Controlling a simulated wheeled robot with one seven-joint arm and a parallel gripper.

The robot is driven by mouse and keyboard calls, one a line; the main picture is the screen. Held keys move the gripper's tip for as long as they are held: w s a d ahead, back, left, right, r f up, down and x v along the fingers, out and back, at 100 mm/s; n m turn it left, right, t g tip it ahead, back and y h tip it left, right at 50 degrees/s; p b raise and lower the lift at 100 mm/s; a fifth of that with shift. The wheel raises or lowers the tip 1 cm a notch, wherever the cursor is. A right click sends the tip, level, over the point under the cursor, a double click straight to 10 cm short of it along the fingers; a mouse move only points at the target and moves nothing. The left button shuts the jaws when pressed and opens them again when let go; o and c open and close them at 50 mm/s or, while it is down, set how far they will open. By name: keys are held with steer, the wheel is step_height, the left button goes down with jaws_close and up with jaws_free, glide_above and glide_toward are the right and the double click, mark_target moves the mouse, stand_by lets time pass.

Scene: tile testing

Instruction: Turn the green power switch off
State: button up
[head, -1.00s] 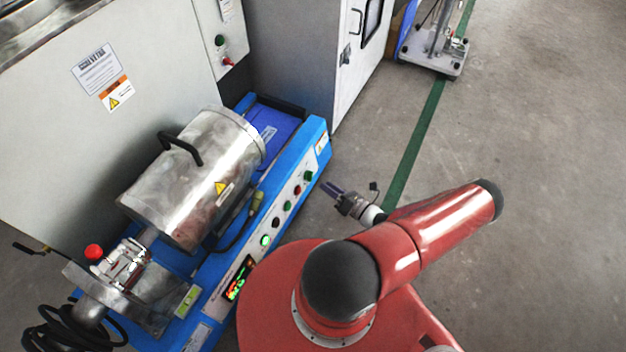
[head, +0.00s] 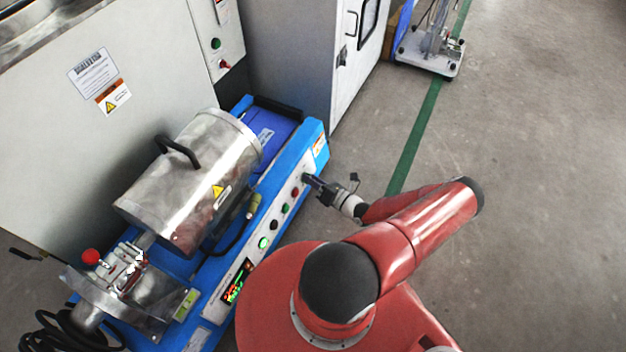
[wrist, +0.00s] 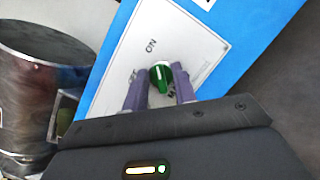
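The green power switch (wrist: 160,76) is a round knob with a pale line across its face. In the wrist view it sits on a white panel near the printed word "ON". My gripper (wrist: 159,72) has its two purple fingers apart, one on each side of the knob. The fingers look close to it, but I cannot tell whether they touch it. In the head view my gripper (head: 309,180) is at the far end of the blue machine's control panel (head: 250,255), and the switch is hidden behind it.
The blue machine (head: 308,147) carries a metal cylinder (head: 190,175) with a black handle. Other knobs and a lit green button (head: 263,243) line the panel nearer me. A grey cabinet (head: 110,130) stands behind. The floor to the right is clear.

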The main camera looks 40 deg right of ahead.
steer(key=shift+n, duration=0.4)
steer(key=n+g+y+b, duration=0.1)
steer(key=n+y, duration=0.1)
steer(key=n, duration=0.5)
steer(key=n+g+y+b, duration=0.1)
steer(key=n+y+b, duration=0.1)
steer(key=n, duration=0.5)
steer(key=n+y+b, duration=0.2)
steer(key=n, duration=0.5)
steer(key=shift+d+g+y, duration=0.1)
steer(key=shift+g+y, duration=0.3)
steer(key=shift+n+b, duration=0.3)
steer(key=o, duration=0.6)
steer(key=v, duration=0.7)
steer(key=shift+s+d, duration=0.3)
